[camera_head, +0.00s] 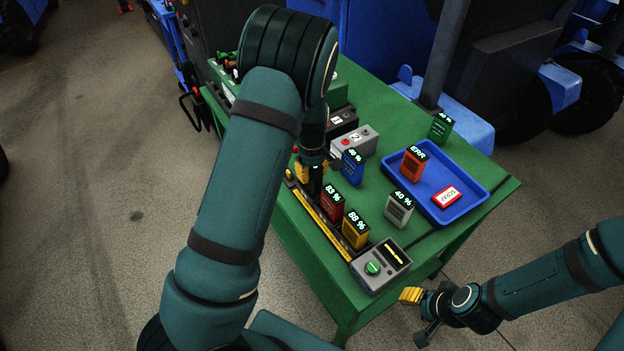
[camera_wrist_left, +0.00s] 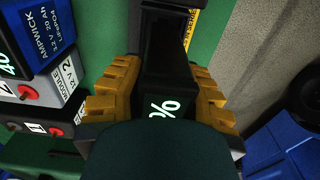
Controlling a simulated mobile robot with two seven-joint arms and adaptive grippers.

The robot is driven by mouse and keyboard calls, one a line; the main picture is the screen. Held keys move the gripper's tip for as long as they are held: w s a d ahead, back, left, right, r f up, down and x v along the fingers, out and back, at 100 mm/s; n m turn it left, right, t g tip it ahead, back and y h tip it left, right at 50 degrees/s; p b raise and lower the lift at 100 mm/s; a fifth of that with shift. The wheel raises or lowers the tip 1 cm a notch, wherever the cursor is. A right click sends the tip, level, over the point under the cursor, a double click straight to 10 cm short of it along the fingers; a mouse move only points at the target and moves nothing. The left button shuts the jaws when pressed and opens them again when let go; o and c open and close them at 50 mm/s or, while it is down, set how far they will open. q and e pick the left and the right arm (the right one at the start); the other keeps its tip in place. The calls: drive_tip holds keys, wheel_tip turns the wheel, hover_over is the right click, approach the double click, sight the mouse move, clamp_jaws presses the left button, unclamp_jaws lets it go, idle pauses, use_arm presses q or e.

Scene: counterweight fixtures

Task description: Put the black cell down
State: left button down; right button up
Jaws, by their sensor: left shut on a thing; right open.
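My left gripper (camera_head: 313,172) is shut on the black cell (camera_head: 316,182), at the far-left end of the black charging rack (camera_head: 304,197) with a yellow front strip. In the left wrist view the black cell (camera_wrist_left: 166,60) stands between the yellow fingers of the left gripper (camera_wrist_left: 160,95), with a lit "%" on its top; the number is hidden. I cannot tell whether its lower end touches the rack. A red cell (camera_head: 332,204) reading 83% and a yellow cell (camera_head: 355,231) reading 88% stand in the rack. My right gripper (camera_head: 412,296) is open and empty, off the table's front right side.
A grey box with a green button (camera_head: 372,268) ends the rack. Blue (camera_head: 352,168), white (camera_head: 399,209) and green (camera_head: 440,127) cells stand on the green table (camera_head: 385,105). A blue tray (camera_head: 477,183) holds an orange ERR cell (camera_head: 413,163) and a red-white box (camera_head: 446,197). Module 2 (camera_head: 354,140) stands behind.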

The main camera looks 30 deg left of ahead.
sight(312, 180)
use_arm(q)
drive_tip(key=shift+w+f, duration=0.1)
drive_tip(key=shift+f, duration=1.35)
drive_tip(key=shift+f+b, duration=0.15)
drive_tip(key=shift+b, duration=0.15)
drive_tip(key=c, duration=0.9)
unclamp_jaws()
drive_tip(key=shift+o, duration=0.2)
wheel_tip(312, 180, up, 12)
drive_tip(key=shift+r+p, duration=0.2)
drive_tip(key=shift+p, duration=0.9)
